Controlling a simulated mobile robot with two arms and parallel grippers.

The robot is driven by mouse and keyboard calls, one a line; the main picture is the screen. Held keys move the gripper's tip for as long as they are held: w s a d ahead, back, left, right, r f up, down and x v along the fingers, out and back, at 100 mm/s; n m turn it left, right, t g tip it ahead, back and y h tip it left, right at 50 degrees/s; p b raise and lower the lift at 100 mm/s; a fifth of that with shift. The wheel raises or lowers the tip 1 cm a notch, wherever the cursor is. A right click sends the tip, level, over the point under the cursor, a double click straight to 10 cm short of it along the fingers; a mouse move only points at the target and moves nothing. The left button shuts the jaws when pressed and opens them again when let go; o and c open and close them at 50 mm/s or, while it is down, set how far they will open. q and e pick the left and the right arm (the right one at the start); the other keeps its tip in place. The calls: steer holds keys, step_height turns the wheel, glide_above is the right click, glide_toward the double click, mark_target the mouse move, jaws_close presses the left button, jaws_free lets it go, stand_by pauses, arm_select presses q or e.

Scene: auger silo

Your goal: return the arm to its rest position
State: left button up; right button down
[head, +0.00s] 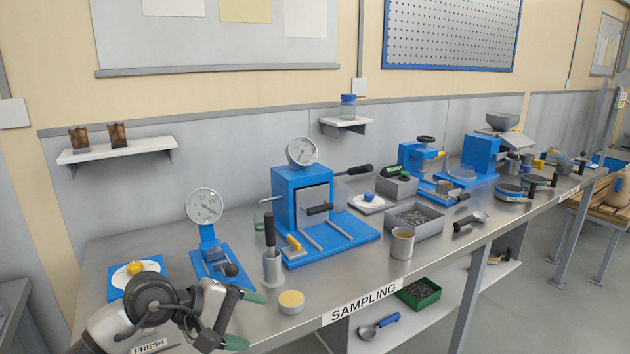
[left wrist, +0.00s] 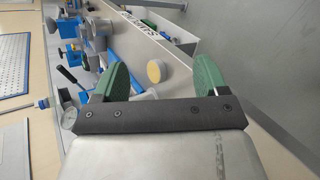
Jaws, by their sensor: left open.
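My left gripper (head: 247,318) is at the lower left of the head view, over the near left edge of the steel bench (head: 330,278). Its two green fingertips are apart, with nothing between them. The left wrist view also shows the open green fingers (left wrist: 162,90). A round container with a yellow top (head: 291,299) stands on the bench just right of the gripper, apart from it; it also shows beyond the fingers in the left wrist view (left wrist: 156,71). My right gripper is not in view.
Close to the arm are a blue dial gauge stand (head: 209,235), a grey cup with a black-handled tool (head: 272,266) and a blue press (head: 305,210). A grey tray (head: 414,231) and a metal cup (head: 402,243) stand farther right. Open floor (head: 530,290) lies in front.

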arm_select(q)
steer(key=s+d+r+n+t+h, duration=0.45)
steer(key=r+n+t+h, duration=0.35)
steer(key=n, duration=1)
steer(key=s+a+f+n+t+y, duration=0.25)
steer(key=a+f+n+y, duration=0.65)
steer(key=n, duration=0.8)
steer(key=s+a+f+n+t+y, duration=0.1)
steer(key=s+a+f+n+y, duration=0.25)
steer(key=f+n+y, duration=0.7)
steer(key=s+f+n+g+h, duration=0.1)
steer(key=s+f+n+g, duration=0.45)
steer(key=s+n, duration=0.35)
steer(key=s+f+n+g+h, duration=0.1)
steer(key=s+f+n+g, duration=0.3)
steer(key=s+n+g, duration=0.45)
step_height(320, 180, down, 24)
steer(key=s+m, duration=0.2)
steer(key=s+a+f+g+p, duration=0.1)
steer(key=s+a+f, duration=0.1)
steer(key=s+f, duration=1.3)
steer(key=shift+a+f+y, duration=0.35)
steer(key=shift+a+f, duration=0.05)
steer(key=shift+f, duration=0.15)
steer(key=shift+s, duration=0.1)
